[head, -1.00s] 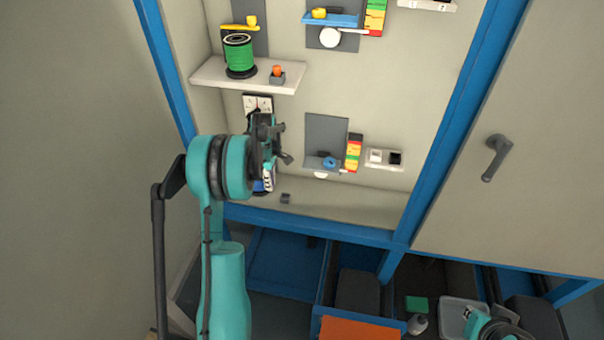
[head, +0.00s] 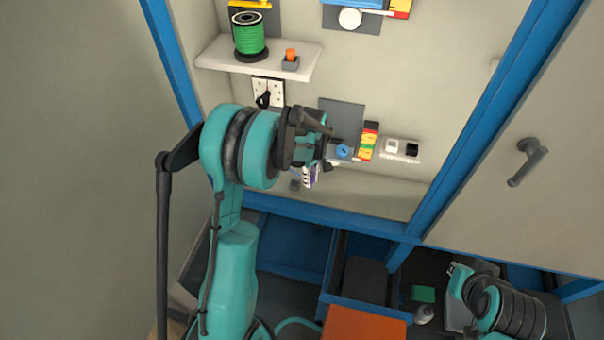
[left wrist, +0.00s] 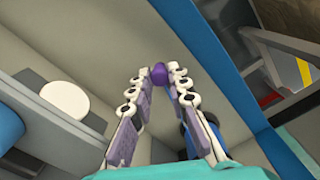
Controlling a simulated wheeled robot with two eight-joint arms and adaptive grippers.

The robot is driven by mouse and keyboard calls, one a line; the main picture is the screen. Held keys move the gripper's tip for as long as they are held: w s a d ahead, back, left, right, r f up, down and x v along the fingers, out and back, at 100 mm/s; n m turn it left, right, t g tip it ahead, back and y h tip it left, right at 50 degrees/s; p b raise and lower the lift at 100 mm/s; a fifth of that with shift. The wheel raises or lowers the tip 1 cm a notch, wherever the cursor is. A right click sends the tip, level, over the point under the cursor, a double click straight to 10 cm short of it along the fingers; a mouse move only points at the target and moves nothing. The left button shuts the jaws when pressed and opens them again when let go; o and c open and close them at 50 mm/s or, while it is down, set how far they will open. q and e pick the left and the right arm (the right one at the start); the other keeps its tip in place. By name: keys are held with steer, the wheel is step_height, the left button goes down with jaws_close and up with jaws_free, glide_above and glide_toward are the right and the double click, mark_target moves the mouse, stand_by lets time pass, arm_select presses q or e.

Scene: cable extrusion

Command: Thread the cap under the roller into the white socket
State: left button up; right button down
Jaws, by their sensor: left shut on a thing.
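My left gripper (left wrist: 158,80) is shut on a small purple cap (left wrist: 159,74) at its fingertips. In the head view this gripper (head: 311,176) is low in front of the cabinet's back panel, below and left of the blue knob (head: 343,151). A white disc, which looks like the roller (left wrist: 65,101), is at the left of the left wrist view, apart from the gripper. The white socket (head: 391,146) sits beside a black one (head: 411,149), right of the gripper. My right gripper (head: 459,278) is low at the right; its fingers are unclear.
A shelf (head: 215,53) above the gripper carries a green spool (head: 249,37) and an orange-topped block (head: 290,60). A small grey block (head: 294,185) lies on the lower ledge. A blue cabinet post (head: 480,120) stands right of the sockets. A blue object (left wrist: 188,140) shows behind the left fingers.

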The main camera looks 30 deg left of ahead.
arm_select(q)
steer(key=w+d, duration=0.1)
steer(key=d, duration=0.3)
steer(key=w+d+p, duration=0.1)
steer(key=d, duration=0.8)
steer(key=shift+w+d, duration=0.25)
steer(key=shift+w, duration=0.15)
stand_by(0.5)
